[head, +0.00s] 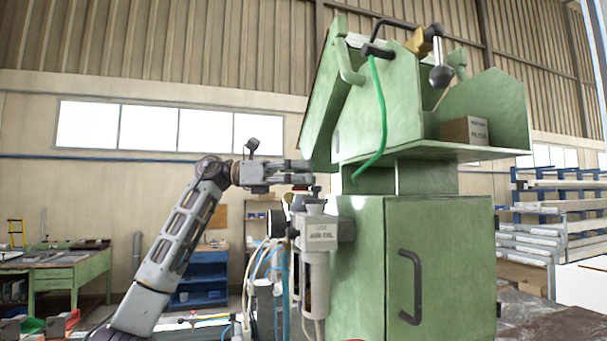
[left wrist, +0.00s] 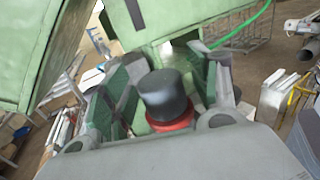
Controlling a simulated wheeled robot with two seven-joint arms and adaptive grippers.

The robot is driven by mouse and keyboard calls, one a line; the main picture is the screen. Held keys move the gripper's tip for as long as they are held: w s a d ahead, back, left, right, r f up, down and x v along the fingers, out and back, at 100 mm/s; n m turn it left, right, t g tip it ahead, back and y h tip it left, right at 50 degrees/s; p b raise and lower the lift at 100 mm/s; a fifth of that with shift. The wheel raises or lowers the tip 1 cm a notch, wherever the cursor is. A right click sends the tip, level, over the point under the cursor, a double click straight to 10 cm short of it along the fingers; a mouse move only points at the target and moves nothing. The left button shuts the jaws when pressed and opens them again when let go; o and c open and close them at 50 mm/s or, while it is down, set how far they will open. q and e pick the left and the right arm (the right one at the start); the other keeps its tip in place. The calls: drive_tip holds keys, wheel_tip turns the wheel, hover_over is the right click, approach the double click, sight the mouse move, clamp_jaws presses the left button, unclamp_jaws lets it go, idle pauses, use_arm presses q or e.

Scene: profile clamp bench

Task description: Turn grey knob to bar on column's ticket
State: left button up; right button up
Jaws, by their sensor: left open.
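The dark grey knob (left wrist: 166,95) with a red ring at its base shows in the left wrist view, between my left gripper's two fingers. My left gripper (left wrist: 165,88) is open, with a green-padded finger on each side of the knob; I cannot tell whether either touches it. In the head view my left gripper (head: 302,172) is just above the grey air unit (head: 318,240) labelled "AIR OIL", on the left side of the green machine column. The knob is small and mostly hidden there. I cannot make out a ticket with a bar reading. My right gripper is not in view.
The green cabinet (head: 440,265) with a black handle stands right of the air unit. A green hood (head: 318,105) overhangs close to my gripper. A green hose (head: 380,125) hangs from above. Cables and tubes (head: 262,270) run below. A cardboard box (head: 464,131) sits on the shelf.

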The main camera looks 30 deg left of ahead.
use_arm(q)
drive_tip(key=c, duration=1)
drive_tip(key=shift+c, duration=0.2)
drive_tip(key=shift+t, duration=0.3)
drive_tip(key=shift+n+t+y+b, duration=0.5)
drive_tip(key=shift+n+t+y, duration=0.2)
drive_tip(key=shift+n+t, duration=0.25)
drive_tip(key=shift+n+t+y, duration=1.45)
drive_tip(key=shift+t+y, duration=0.05)
drive_tip(key=shift+t, duration=0.35)
drive_tip(key=o, duration=1)
drive_tip(key=shift+o, duration=0.2)
